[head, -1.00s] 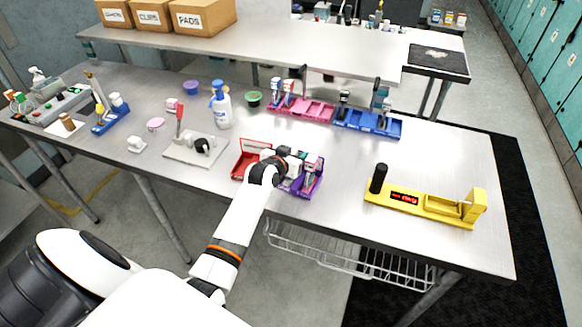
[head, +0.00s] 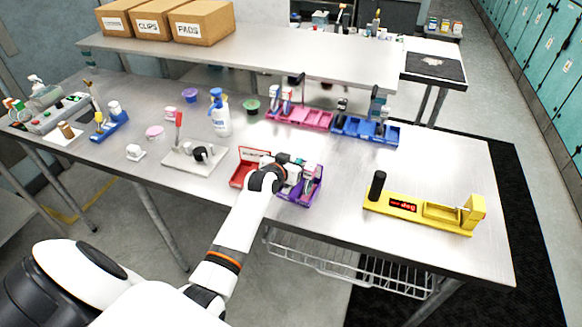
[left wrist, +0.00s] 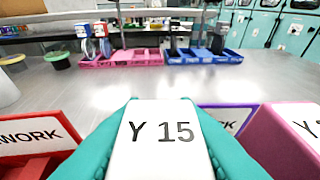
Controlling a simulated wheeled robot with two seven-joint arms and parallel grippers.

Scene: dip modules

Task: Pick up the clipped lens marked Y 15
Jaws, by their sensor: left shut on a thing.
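The white piece marked Y 15 (left wrist: 160,140) fills the middle of the left wrist view, its lettering upright. My left gripper (left wrist: 162,118) is shut on it, with a teal finger at each side. In the head view my left gripper (head: 296,168) is over the purple tray (head: 305,198), and my wrist hides part of what is there. I cannot tell whether the held piece touches the tray. A pink-sided piece (left wrist: 285,135) with a Y on its label stands close to the right of the fingers. My right gripper is not in view.
A red tray (head: 240,178) adjoins the purple one on the left. Behind are a pink rack (head: 300,117) and a blue rack (head: 365,130). A yellow gauge (head: 425,212) with a red display stands right. The table between purple tray and gauge is clear.

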